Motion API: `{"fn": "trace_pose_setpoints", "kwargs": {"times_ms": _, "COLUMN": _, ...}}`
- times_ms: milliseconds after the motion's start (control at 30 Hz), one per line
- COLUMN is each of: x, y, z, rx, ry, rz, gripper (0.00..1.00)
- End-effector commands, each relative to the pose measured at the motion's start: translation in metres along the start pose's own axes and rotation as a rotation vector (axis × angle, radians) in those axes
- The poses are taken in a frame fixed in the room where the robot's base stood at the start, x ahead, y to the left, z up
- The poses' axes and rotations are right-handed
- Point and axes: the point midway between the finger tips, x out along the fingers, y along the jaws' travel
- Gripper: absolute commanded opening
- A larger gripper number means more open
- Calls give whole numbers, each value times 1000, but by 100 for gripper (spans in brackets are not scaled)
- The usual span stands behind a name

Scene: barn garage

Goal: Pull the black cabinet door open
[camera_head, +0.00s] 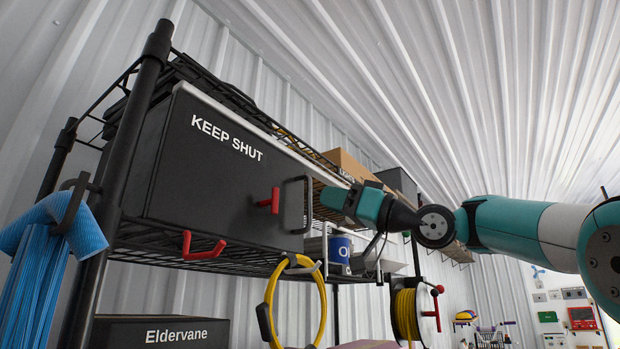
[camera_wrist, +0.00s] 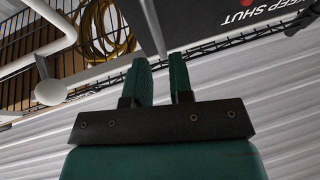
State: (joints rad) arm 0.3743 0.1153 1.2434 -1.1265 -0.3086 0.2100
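The black cabinet (camera_head: 215,180) stands on a wire shelf in the head view, its front marked "KEEP SHUT". Its door looks shut. A dark upright bar handle (camera_head: 307,205) is near the door's right edge. My gripper (camera_head: 324,196) is just right of the handle at about its height. In the wrist view, the black door (camera_wrist: 205,25) is at the top. My gripper's two green fingers (camera_wrist: 162,78) stand apart with a narrow gap. A dark bar (camera_wrist: 153,28), apparently the handle, runs down toward that gap; I cannot tell whether it touches either finger.
A red knob (camera_head: 270,201) sits on the door left of the handle. A red hook (camera_head: 203,246) juts out below the door. A yellow cable coil (camera_head: 294,300) and a cable reel (camera_head: 405,312) hang under the shelf.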

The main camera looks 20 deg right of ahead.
Motion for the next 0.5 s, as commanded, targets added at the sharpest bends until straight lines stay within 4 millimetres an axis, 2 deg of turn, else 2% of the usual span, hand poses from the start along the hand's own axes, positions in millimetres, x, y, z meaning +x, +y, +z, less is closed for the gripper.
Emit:
{"fn": "trace_pose_setpoints", "kwargs": {"times_ms": 33, "x": 15, "y": -1, "z": -5, "rx": 4, "ry": -1, "rz": -4, "gripper": 21}}
{"fn": "trace_pose_setpoints", "kwargs": {"times_ms": 200, "x": 42, "y": 0, "z": -4, "rx": 2, "ry": -1, "rz": -3, "gripper": 21}}
{"fn": "trace_pose_setpoints", "kwargs": {"times_ms": 333, "x": 53, "y": 0, "z": -2, "rx": 2, "ry": 0, "rz": -2, "gripper": 21}}
{"fn": "trace_pose_setpoints", "kwargs": {"times_ms": 500, "x": 57, "y": 0, "z": 0, "rx": 0, "ry": 0, "rz": 1, "gripper": 21}}
